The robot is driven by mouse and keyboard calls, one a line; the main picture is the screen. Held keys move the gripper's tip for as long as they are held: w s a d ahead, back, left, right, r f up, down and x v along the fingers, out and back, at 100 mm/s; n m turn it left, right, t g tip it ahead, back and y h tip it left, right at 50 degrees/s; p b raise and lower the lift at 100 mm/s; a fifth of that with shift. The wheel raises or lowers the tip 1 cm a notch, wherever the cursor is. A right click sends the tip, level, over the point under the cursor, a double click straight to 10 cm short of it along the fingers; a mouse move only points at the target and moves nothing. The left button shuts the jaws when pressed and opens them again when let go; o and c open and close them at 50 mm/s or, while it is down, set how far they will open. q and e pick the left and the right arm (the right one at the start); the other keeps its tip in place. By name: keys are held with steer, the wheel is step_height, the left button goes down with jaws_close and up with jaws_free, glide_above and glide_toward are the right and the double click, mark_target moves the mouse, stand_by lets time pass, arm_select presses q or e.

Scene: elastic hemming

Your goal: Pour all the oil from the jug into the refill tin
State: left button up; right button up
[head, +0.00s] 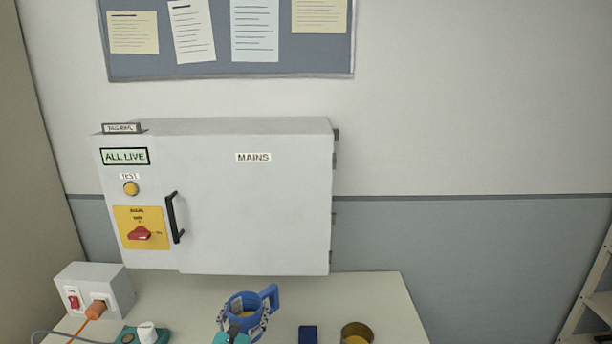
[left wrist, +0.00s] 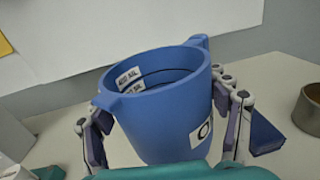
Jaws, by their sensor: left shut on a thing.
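My left gripper (head: 243,321) is shut around the jug's body. In the left wrist view the jug (left wrist: 165,115) fills the middle, with a finger on either side and labels inside and outside. I cannot tell whether its base touches the bench. The brownish refill tin (head: 356,328) stands apart to the right, yellowish inside; it also shows in the left wrist view (left wrist: 311,112). My right gripper is out of view.
A dark blue block (head: 308,335) lies between jug and tin. A grey mains cabinet (head: 255,210) hangs on the wall behind. A socket box (head: 98,287) with an orange plug and a green item (head: 127,337) are at the left. The bench right of the tin is clear.

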arm_select(q)
steer(key=shift+s+a+r+n+y, duration=0.15)
steer(key=shift+s+a+n+y, duration=0.15)
steer(key=shift+a+y, duration=0.25)
steer(key=shift+s+a+r+n+y, duration=0.1)
steer(key=shift+s+a+n+y, duration=0.05)
steer(key=shift+a+n+y, duration=0.35)
stand_by(0.8)
